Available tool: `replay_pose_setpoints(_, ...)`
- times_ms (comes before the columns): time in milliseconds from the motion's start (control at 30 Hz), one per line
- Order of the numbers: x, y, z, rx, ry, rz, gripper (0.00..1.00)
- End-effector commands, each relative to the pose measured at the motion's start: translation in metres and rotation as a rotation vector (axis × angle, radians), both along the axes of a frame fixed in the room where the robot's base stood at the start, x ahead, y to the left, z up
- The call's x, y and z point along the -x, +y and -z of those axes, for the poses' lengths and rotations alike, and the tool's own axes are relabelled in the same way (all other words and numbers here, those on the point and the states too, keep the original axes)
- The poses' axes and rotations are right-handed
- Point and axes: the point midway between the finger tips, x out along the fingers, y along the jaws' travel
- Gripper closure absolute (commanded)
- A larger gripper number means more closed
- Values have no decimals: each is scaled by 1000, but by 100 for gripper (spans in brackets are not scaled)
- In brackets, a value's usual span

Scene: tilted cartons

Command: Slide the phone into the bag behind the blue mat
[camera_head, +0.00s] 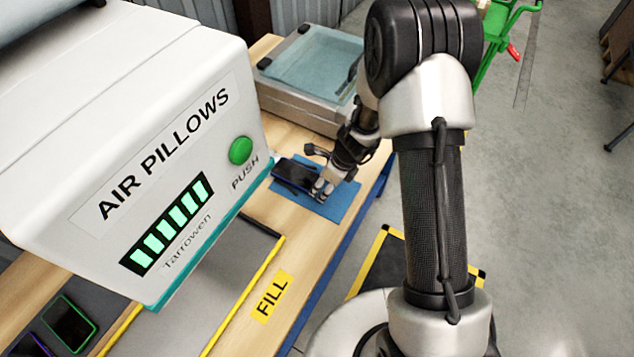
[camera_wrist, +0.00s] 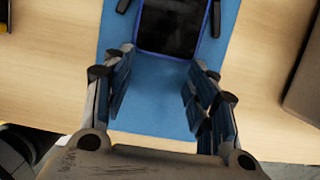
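The phone (camera_head: 292,173), with a dark screen and blue edge, lies on the blue mat (camera_head: 338,207) in the head view. In the wrist view the phone (camera_wrist: 172,25) is at the top, over the mat (camera_wrist: 155,115). My gripper (camera_head: 321,188) is low at the phone's right end. In the wrist view my gripper (camera_wrist: 165,65) has its fingers spread, with bare mat between them and the phone just beyond. The fingertips look close to the phone's near end; contact cannot be told. I cannot clearly make out a bag; a grey unit hides part of the area behind the mat.
The grey unit with a translucent bluish top (camera_head: 312,58) stands on the bench behind the mat. A large white air-pillow machine (camera_head: 130,140) overhangs the left. A green-edged phone (camera_head: 70,322) and a purple-edged one (camera_head: 30,345) lie lower left. Bare wood (camera_wrist: 265,60) flanks the mat.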

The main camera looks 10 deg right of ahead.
Motion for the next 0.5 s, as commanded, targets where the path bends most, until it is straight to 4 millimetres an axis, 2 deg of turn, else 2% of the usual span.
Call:
replay_pose_setpoints(300,-11,16,-1,-1,1,-3,50)
replay_pose_setpoints(500,-13,20,0,-1,1,-3,50)
